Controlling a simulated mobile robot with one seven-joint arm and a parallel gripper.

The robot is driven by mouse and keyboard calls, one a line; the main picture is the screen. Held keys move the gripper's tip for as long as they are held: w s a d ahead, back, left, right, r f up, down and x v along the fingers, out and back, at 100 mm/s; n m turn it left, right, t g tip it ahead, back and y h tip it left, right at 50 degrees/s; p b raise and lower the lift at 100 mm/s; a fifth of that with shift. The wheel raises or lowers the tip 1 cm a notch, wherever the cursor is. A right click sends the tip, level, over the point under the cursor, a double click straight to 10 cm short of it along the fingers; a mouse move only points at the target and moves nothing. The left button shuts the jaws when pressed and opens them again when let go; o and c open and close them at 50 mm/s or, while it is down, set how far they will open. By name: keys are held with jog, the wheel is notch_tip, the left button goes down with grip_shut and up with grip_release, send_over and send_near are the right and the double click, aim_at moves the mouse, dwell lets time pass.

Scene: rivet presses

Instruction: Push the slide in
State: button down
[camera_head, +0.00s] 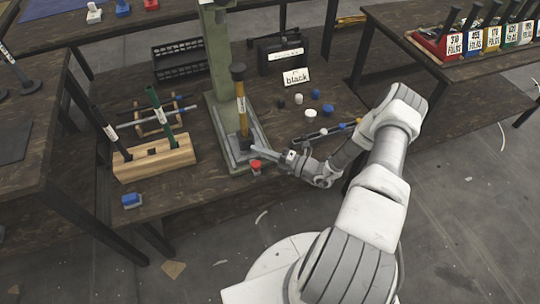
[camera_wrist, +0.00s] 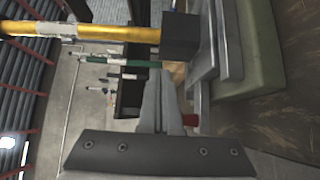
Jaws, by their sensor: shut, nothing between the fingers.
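The green rivet press (camera_head: 220,60) stands on the dark table with a grey metal slide plate (camera_head: 232,154) at its foot. In the wrist view the grey stepped metal of the slide (camera_wrist: 205,65) runs along the right of the fingers. A tool with a yellow handle (camera_head: 240,95) and a dark block end (camera_wrist: 180,36) stands on the plate. A red knob (camera_head: 256,165) is at the front of the base; part of it shows beside the fingers (camera_wrist: 190,120). My gripper (camera_head: 257,150) is shut and empty, close beside the slide's front; I cannot tell whether it touches.
A blue piece (camera_head: 131,200) lies at the front left edge. Small caps and a "black" sign (camera_head: 296,77) are to the right. A dark rack (camera_head: 180,60) stands behind.

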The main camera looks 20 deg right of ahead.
aim_at(240, 143)
jog(key=shift+x, duration=1.5)
jog(key=shift+w, duration=0.1)
